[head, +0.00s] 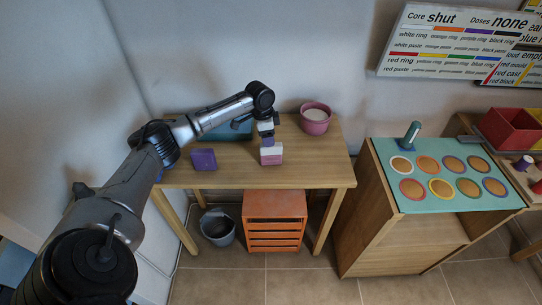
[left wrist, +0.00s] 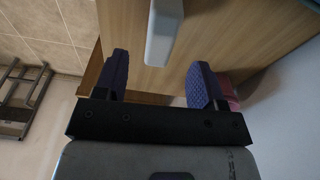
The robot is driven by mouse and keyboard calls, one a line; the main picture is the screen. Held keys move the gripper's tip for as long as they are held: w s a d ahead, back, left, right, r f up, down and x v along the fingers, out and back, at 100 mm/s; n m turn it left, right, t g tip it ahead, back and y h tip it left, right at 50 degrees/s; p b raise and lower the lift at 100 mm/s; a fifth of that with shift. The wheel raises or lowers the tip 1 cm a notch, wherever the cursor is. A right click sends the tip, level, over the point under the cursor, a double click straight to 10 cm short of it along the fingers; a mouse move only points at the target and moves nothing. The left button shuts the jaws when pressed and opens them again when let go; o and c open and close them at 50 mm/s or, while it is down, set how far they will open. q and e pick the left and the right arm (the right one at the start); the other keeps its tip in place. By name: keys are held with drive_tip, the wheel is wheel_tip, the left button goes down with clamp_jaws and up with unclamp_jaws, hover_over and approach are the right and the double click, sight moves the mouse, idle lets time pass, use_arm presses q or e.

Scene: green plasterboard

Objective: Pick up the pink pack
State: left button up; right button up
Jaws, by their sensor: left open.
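The pink pack (head: 271,159), a small block with a pink lower part and a pale top, stands on the wooden table near its middle. My left gripper (head: 267,139) is just above and behind it in the head view. In the left wrist view the left gripper (left wrist: 161,82) has its two purple-padded fingers wide apart, with nothing held between them. A whitish, rounded-end shape (left wrist: 163,32) lies beyond the fingers there; I cannot tell surely whether it is the pack. My right gripper is not in view.
A purple pack (head: 203,159) stands left of the pink one. A pink pot (head: 315,119) stands at the back right. A teal item (head: 231,132) lies partly behind my arm. Under the table are a grey bucket (head: 217,228) and an orange crate (head: 274,207). The table's right front is clear.

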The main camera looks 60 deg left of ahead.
sight(271, 154)
use_arm(q)
drive_tip(key=shift+w+d+f+b, duration=0.15)
drive_tip(key=shift+f+b, duration=0.1)
drive_tip(key=shift+f, duration=0.85)
drive_tip(key=shift+w+f+b, duration=0.15)
drive_tip(key=shift+f+b, duration=0.05)
drive_tip(key=shift+f, duration=0.95)
drive_tip(key=shift+w+d+f+b, duration=0.15)
drive_tip(key=shift+f+b, duration=0.1)
drive_tip(key=shift+f, duration=0.85)
drive_tip(key=shift+a, duration=0.1)
drive_tip(key=shift+c, duration=0.5)
drive_tip(key=c, duration=1.1)
